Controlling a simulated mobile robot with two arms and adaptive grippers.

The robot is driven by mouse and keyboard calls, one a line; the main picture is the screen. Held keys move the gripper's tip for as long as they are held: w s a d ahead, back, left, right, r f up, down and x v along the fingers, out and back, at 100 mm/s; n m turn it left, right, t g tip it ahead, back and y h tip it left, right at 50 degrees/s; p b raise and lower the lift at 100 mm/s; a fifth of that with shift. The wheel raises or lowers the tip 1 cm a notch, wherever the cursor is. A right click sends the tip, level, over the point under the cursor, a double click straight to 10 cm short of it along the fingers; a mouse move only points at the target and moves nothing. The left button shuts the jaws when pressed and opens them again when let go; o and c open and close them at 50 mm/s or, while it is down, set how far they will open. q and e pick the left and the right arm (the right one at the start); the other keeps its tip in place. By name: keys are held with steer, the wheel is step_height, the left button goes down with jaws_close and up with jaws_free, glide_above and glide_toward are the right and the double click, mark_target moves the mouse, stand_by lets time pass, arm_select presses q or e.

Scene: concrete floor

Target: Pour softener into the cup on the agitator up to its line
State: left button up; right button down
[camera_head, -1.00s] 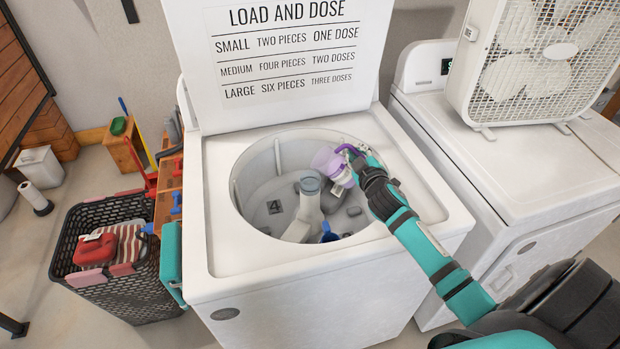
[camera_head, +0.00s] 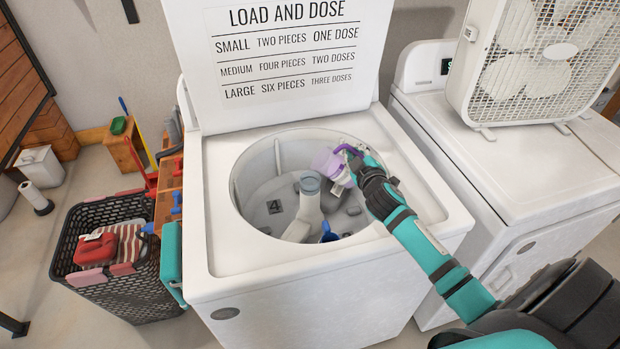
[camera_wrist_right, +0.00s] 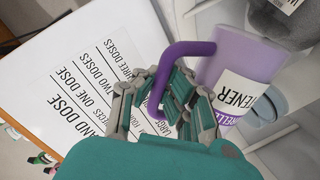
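The softener jug (camera_head: 324,161) is pale purple and translucent, with a darker purple handle and a white label. It is tilted toward the left, above the tub and to the upper right of the cup. My right gripper (camera_head: 352,155) is shut on its handle (camera_wrist_right: 188,50); the jug body (camera_wrist_right: 240,58) shows beside the fingers in the wrist view. The small blue-grey cup (camera_head: 311,183) sits on top of the white agitator (camera_head: 307,212). The cup's line and liquid level are too small to tell, and no stream is visible. My left gripper is not in view.
The open washer (camera_head: 240,268) has its raised lid with a dosing chart (camera_head: 290,55) behind the tub. A dryer (camera_head: 520,170) with a box fan (camera_head: 540,60) stands right. A black laundry basket (camera_head: 135,295) is on the floor at left. Grey items lie in the tub.

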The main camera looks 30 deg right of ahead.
steer(key=shift+w+a+r+n+g+h+p, duration=0.15)
steer(key=shift+w+a+n+p, duration=0.15)
steer(key=shift+n, duration=0.3)
steer(key=shift+w+a+r+n+g+h+p, duration=0.1)
steer(key=shift+a+n+g+h+p, duration=0.1)
steer(key=shift+a+n, duration=0.3)
stand_by(4.9)
steer(key=shift+r+n, duration=0.2)
steer(key=shift+n, duration=0.1)
stand_by(1.7)
